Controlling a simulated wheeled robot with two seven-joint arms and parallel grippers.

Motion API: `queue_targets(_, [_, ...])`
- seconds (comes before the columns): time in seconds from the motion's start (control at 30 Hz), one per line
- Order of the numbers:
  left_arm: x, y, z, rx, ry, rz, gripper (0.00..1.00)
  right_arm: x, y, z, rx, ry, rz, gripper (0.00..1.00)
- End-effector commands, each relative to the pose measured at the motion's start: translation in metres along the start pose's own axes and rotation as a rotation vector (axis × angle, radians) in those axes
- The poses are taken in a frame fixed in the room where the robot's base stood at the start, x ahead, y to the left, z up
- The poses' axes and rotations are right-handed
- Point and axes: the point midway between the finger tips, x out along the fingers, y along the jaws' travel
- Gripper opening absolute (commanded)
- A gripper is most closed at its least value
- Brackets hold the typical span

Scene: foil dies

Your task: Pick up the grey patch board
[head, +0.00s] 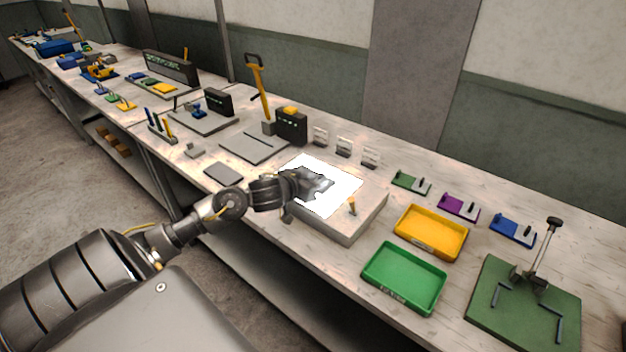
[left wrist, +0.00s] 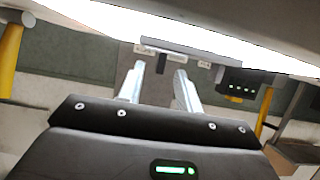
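A flat grey board (left wrist: 205,50) with a dark upright tab (left wrist: 162,62) stands at the white light panel in the left wrist view; I take it to be the grey patch board. My left gripper (left wrist: 158,72) is open, and the tab shows between its two fingertips, with no clear contact. In the head view, my left gripper (head: 312,186) is over the lit panel of the light box (head: 350,238). There the gripper merges with grey shapes and largely hides the board. My right gripper is not in view.
A plain dark-grey plate (head: 223,172) lies to the left. Yellow (head: 431,248) and green (head: 404,295) trays lie to the right. A black box (head: 291,125) stands behind.

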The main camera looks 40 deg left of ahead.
Motion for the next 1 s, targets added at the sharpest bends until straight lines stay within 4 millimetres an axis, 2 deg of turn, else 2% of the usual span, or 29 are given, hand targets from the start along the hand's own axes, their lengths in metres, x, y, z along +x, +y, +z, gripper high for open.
queue_targets(0.07, [0.012,0.0,-0.006,-0.003,0.003,0.0,0.35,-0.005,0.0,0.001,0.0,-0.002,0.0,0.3])
queue_targets(0.2, [0.03,-0.001,-0.004,-0.002,0.0,0.0,0.35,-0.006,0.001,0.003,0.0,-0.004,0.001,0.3])
queue_targets(0.5, [0.036,-0.001,-0.003,0.0,0.0,0.0,0.35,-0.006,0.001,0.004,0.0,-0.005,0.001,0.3])
queue_targets(0.53, [0.036,-0.001,-0.003,0.0,0.0,0.0,0.33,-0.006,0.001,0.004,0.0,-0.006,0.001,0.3])
queue_targets(0.8, [0.036,0.0,-0.003,0.0,0.0,0.001,0.0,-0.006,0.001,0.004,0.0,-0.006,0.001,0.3])
queue_targets(1.0, [0.036,0.0,-0.004,0.0,0.001,0.001,0.0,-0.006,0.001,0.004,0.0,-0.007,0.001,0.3])
